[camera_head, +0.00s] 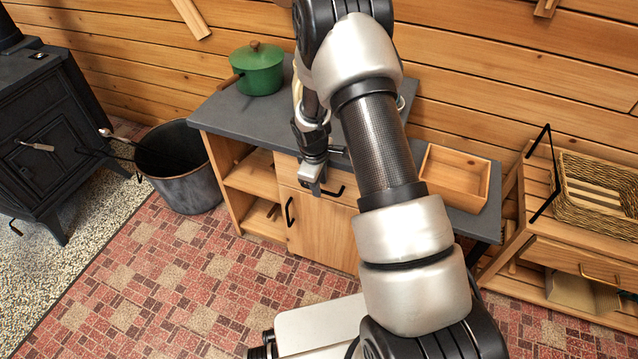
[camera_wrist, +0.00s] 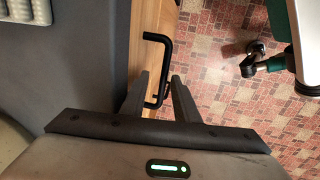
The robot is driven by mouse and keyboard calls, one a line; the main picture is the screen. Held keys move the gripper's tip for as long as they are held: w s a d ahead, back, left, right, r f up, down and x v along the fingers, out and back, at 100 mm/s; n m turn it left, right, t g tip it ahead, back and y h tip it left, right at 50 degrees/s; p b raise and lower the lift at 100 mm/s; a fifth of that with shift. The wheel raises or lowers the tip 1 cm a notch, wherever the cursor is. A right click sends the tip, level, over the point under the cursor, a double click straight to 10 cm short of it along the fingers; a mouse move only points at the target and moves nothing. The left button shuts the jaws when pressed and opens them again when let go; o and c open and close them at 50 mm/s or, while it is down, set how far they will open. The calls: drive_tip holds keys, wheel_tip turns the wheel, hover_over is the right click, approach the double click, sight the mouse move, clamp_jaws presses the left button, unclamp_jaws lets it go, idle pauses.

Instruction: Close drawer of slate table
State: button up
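The slate table (camera_head: 232,116) has a dark grey top on a wooden cabinet against the wall. Its drawer (camera_head: 285,172) lies just under the top, above a cabinet door, and has a black bar handle (camera_head: 337,191). My gripper (camera_head: 313,187) hangs at the drawer front, and my arm hides part of the table. In the wrist view the handle (camera_wrist: 166,60) stands out from a narrow wooden strip beside the slate edge. My fingers (camera_wrist: 160,82) are apart, with the handle's near end between them; contact is unclear. How far the drawer stands out is hard to tell.
A green pot (camera_head: 257,69) and a wooden tray (camera_head: 455,176) stand on the tabletop. A metal bucket (camera_head: 176,168) and black stove (camera_head: 45,130) are at left. A wooden stand with a wicker basket (camera_head: 598,187) is at right. The tiled floor (camera_head: 170,270) in front is clear.

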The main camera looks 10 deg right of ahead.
drive_tip(key=shift+r, duration=0.1)
wheel_tip(320, 180, up, 17)
drive_tip(key=s+a+p, duration=0.2)
drive_tip(key=s+p, duration=0.1)
drive_tip(key=shift+w+p, duration=0.1)
drive_tip(key=shift+p, duration=0.2)
drive_tip(key=s+r+m+t, duration=0.1)
drive_tip(key=s+r+m, duration=0.25)
drive_tip(key=r, duration=0.75)
drive_tip(key=s+r+m+t+y, duration=0.1)
drive_tip(key=s+r+m, duration=0.3)
drive_tip(key=s+r, duration=0.5)
drive_tip(key=s+r+m+t, duration=0.25)
drive_tip(key=s+r, duration=0.25)
drive_tip(key=s, duration=0.7)
wheel_tip(320, 180, up, 17)
drive_tip(key=p, duration=1.7)
drive_tip(key=shift+s+m+g, duration=0.35)
drive_tip(key=shift+m, duration=0.05)
drive_tip(key=shift+r, duration=0.1)
